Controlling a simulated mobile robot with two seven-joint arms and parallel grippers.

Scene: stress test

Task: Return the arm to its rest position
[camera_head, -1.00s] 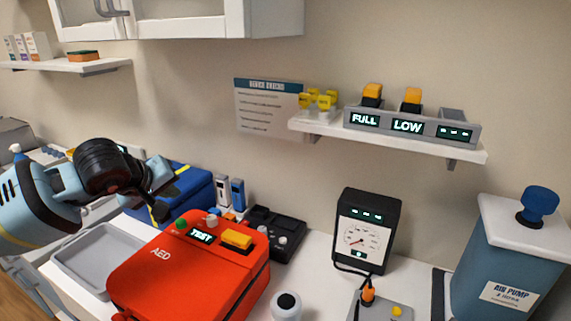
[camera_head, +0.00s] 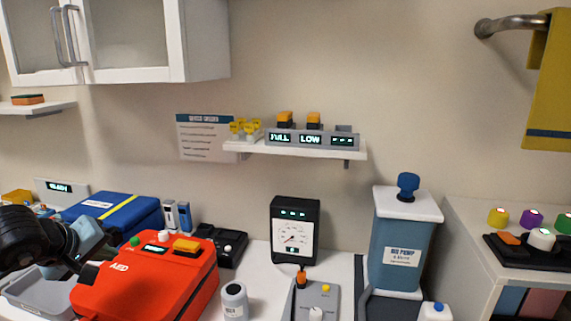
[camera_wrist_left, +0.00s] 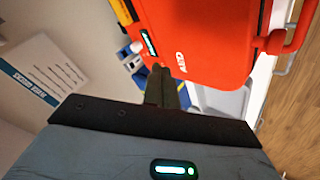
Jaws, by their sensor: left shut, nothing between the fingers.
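My left arm comes in from the left edge in the head view. Its gripper (camera_head: 88,272) is shut and empty, by the left side of the red AED case (camera_head: 150,275). I cannot tell whether the fingertips touch the case. In the left wrist view, the closed dark fingers (camera_wrist_left: 160,86) point toward the red case (camera_wrist_left: 200,40), with nothing held between them. My right arm and gripper are in neither view.
A grey tray (camera_head: 28,298) lies below my left arm. A blue case (camera_head: 125,214) stands behind the AED case. A wall shelf (camera_head: 290,150) hangs above.

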